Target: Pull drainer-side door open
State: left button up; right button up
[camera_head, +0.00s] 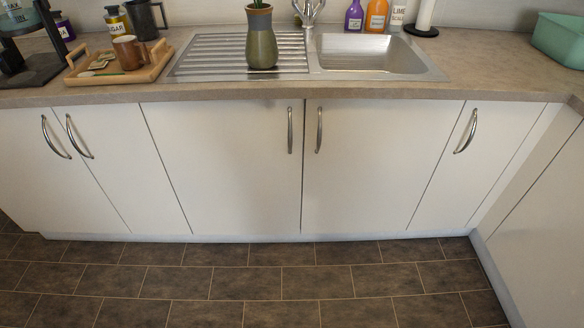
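The drainer-side door (222,165) is a white cabinet door below the ribbed metal drainer (205,55). It is closed. Its curved metal handle (290,130) is upright near its top right edge. The neighbouring door (380,160), below the sink basin (370,54), is also closed, with its handle (319,130) near its top left edge. Neither of my grippers shows in the head view.
A green-brown vase (261,38) stands on the drainer. A wooden tray (150,73) with a mug is on the counter at left. Bottles stand behind the basin. A cabinet run (545,215) closes off the right side. The tiled floor (250,285) in front is clear.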

aim_at(235, 167)
jog(key=z, duration=0.2)
jog(key=k, duration=0.4)
jog(key=u, duration=1.1)
jog(key=i, duration=0.85)
jog(key=z, duration=0.05)
